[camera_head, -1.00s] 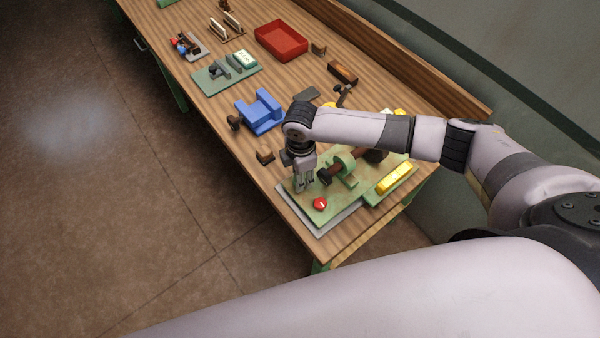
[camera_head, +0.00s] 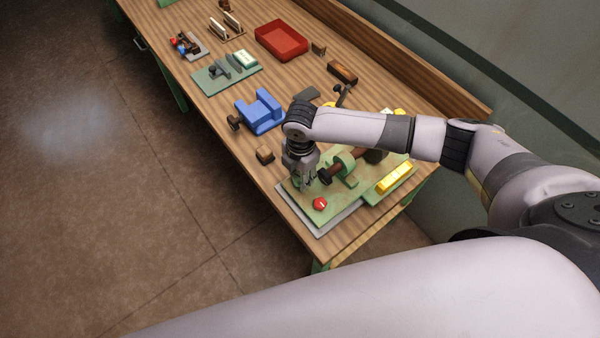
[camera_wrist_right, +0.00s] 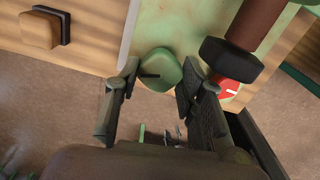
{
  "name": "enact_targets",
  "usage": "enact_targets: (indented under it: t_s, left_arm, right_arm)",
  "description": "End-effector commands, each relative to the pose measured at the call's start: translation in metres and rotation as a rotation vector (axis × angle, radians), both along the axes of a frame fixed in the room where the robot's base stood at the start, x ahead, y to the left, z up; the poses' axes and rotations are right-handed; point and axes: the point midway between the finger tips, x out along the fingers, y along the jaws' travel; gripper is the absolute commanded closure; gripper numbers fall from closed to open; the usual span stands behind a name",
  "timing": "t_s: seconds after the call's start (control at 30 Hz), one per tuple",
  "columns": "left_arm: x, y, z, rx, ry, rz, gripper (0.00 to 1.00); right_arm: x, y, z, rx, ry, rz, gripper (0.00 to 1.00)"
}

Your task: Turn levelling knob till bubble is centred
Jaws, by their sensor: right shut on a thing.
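My right gripper (camera_head: 306,183) points down over the near left part of the green plate (camera_head: 345,213). In the right wrist view its two fingers (camera_wrist_right: 155,88) are closed on a green knob (camera_wrist_right: 161,68) with a dark line on its top. In the head view the gripper hides this knob. The yellow level vial (camera_head: 395,177) lies on the right side of the plate; its bubble is too small to make out. A red knob (camera_head: 320,204) with a white mark sits near the plate's front edge, apart from the gripper. My left gripper is out of view.
A dark-ended roller on a green bracket (camera_head: 345,164) stands right beside the gripper. A small wooden block (camera_head: 265,155) and a blue cradle (camera_head: 262,113) lie to the left and behind. A red tray (camera_head: 281,41) is farther back. The table's front edge is close.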

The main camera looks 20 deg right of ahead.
Motion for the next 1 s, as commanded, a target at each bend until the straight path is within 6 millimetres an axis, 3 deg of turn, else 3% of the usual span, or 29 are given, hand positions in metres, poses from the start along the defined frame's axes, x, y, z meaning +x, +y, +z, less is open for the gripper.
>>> enact_targets:
  t_s: [0.13, 0.17, 0.47, 0.8, 1.0]
  left_arm:
    - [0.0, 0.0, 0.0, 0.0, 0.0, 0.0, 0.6]
    - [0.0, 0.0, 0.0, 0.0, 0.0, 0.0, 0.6]
    - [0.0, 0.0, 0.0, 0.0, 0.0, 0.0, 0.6]
    - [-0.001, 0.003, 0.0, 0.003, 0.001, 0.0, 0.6]
    - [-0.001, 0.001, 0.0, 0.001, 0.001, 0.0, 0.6]
  right_arm:
    - [0.002, 0.0, 0.001, 0.001, -0.004, -0.002, 0.91]
    - [0.002, 0.0, 0.002, 0.001, -0.004, -0.002, 0.63]
    - [0.001, 0.0, 0.001, 0.0, -0.002, -0.002, 0.43]
    - [0.001, 0.0, 0.003, 0.001, -0.002, -0.001, 0.43]
    - [0.002, 0.0, 0.032, 0.001, -0.005, -0.001, 0.43]
